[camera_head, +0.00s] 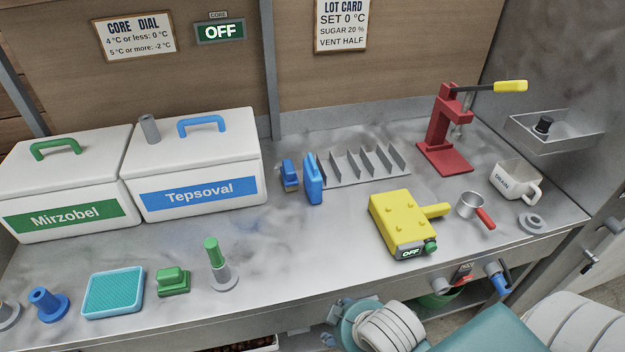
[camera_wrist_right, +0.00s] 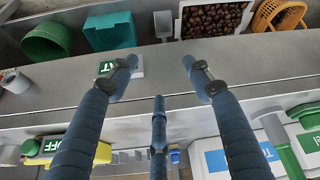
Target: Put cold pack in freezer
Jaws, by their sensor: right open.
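In the head view, a blue slab (camera_head: 313,180) stands upright at the left end of a metal rack (camera_head: 365,165); it may be the cold pack, but I cannot tell. No freezer is labelled in view. Two white lidded boxes stand at the left: Mirzobel (camera_head: 65,190) with a green handle and Tepsoval (camera_head: 195,160) with a blue handle, both lids shut. My right gripper (camera_wrist_right: 158,75) is open and empty in the right wrist view, its dark blue fingers spread in front of a grey surface's edge. My left gripper is not in view.
A yellow device (camera_head: 400,222) marked OFF, a red press (camera_head: 443,135), a mug (camera_head: 515,180) and a red-handled cup (camera_head: 471,205) stand at the right. A teal tray (camera_head: 113,293) lies front left. The wrist view shows a chestnut crate (camera_wrist_right: 178,22).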

